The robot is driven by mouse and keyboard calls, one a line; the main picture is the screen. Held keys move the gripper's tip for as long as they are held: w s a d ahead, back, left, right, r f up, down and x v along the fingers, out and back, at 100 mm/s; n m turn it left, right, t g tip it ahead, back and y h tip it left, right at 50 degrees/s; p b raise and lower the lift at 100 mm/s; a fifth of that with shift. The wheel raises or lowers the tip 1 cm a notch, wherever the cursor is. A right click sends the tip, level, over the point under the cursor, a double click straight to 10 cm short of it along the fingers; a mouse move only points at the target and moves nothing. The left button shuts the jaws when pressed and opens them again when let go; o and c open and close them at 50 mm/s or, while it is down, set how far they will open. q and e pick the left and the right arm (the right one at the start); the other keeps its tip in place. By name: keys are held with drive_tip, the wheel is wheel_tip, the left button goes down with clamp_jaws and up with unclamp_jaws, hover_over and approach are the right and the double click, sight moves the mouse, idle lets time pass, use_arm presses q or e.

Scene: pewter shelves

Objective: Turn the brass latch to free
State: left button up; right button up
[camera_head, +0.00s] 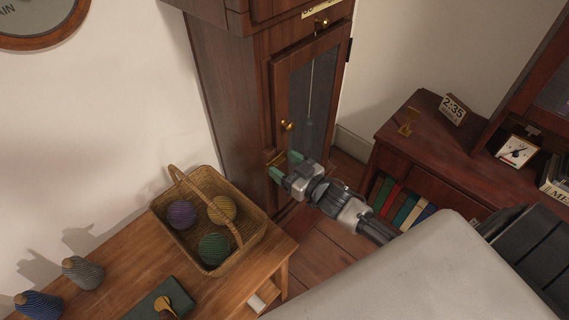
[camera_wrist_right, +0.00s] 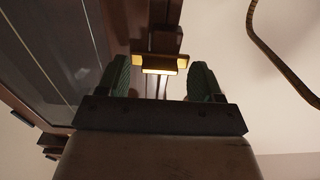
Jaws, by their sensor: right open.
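The brass latch (camera_head: 276,157) sits low on the left edge of the tall wooden clock case's glazed door (camera_head: 305,95). In the right wrist view the latch (camera_wrist_right: 160,64) is a bright horizontal bar by a dark wooden block. My right gripper (camera_head: 284,165) is open, its green fingertips close to the latch. In the right wrist view the open fingers (camera_wrist_right: 160,77) stand on either side of the latch's middle, with gaps; contact cannot be seen. My left gripper is not in view.
A wicker basket (camera_head: 241,249) with several yarn balls stands on the wooden table (camera_head: 120,262) left of my right gripper. A round brass knob (camera_head: 287,125) is on the door above the latch. A dark red desk (camera_head: 445,148) stands at right.

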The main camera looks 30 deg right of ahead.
drive_tip(key=shift+w, duration=0.15)
drive_tip(key=shift+c, duration=0.2)
drive_tip(key=c, duration=0.9)
